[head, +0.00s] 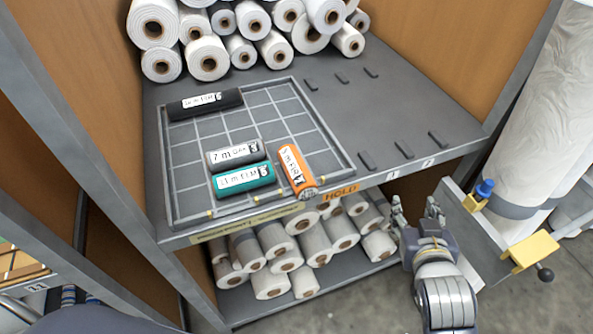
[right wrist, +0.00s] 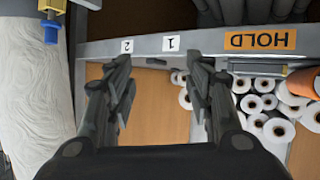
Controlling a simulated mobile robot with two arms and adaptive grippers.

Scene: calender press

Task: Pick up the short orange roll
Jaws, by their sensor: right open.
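The short orange roll (head: 292,168) lies on the gridded tray (head: 347,165) on the upper deck. It has a white label, and its near end is at the tray's front edge, beside the HOLD label. In the right wrist view, which appears upside down, an orange roll (right wrist: 296,84) shows at the right edge. My right gripper (head: 415,210) is open and empty, in front of the shelf and to the right of the roll, well apart from it. Its two fingers (right wrist: 158,95) frame the shelf edge in the wrist view. My left gripper is not in view.
A teal roll (head: 243,180) and a grey roll (head: 233,152) lie left of the orange one; a black roll (head: 205,104) is behind. White rolls fill the back and the lower shelf. Small dark blocks dot the right deck. A wrapped roll (head: 530,110) stands far right.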

